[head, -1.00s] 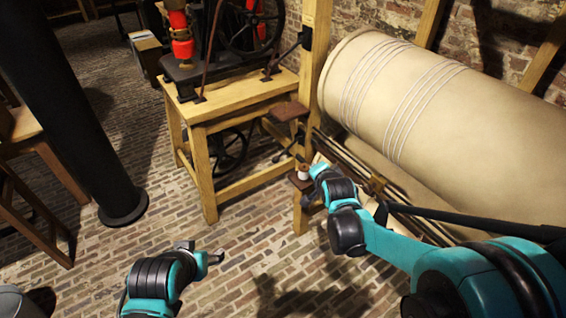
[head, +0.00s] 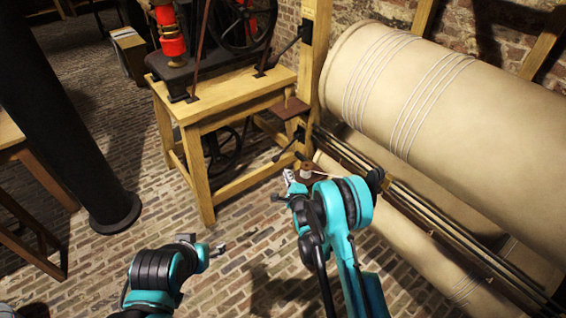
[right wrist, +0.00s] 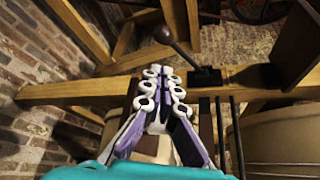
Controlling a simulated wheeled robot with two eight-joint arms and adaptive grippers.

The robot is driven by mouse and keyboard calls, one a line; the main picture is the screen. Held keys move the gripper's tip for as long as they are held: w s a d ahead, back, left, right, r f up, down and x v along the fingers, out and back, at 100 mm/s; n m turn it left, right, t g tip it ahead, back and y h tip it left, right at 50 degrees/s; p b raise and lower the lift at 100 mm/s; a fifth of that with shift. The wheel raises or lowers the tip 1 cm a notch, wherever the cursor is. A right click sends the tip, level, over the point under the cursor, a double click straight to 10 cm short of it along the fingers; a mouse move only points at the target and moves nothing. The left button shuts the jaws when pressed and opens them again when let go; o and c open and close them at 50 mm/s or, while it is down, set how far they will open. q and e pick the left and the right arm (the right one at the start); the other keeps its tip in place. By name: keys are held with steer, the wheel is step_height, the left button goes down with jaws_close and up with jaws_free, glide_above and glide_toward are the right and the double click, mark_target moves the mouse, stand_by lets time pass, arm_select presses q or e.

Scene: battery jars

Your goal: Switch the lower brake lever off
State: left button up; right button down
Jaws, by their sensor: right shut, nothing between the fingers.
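The lower brake lever (head: 288,149) is a dark rod on the wooden post, below a small brown shelf, slanting down to the left. A similar upper lever (head: 288,47) sits higher on the same post. My right gripper (head: 284,187) is just below the lower lever, shut and empty, apart from it as far as I can tell. In the right wrist view, a ball-ended lever (right wrist: 182,51), seemingly the lower one, stands beyond and above my shut fingertips (right wrist: 161,77). My left gripper (head: 204,245) is open and empty over the brick floor at lower left.
A wooden table (head: 208,120) carries a machine with a black wheel (head: 240,22). A large cream roll (head: 450,90) fills the right. A black column (head: 65,120) stands left.

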mark_target(286, 148)
stand_by(0.3)
steer(key=b+x, duration=0.1)
steer(key=x, duration=0.9)
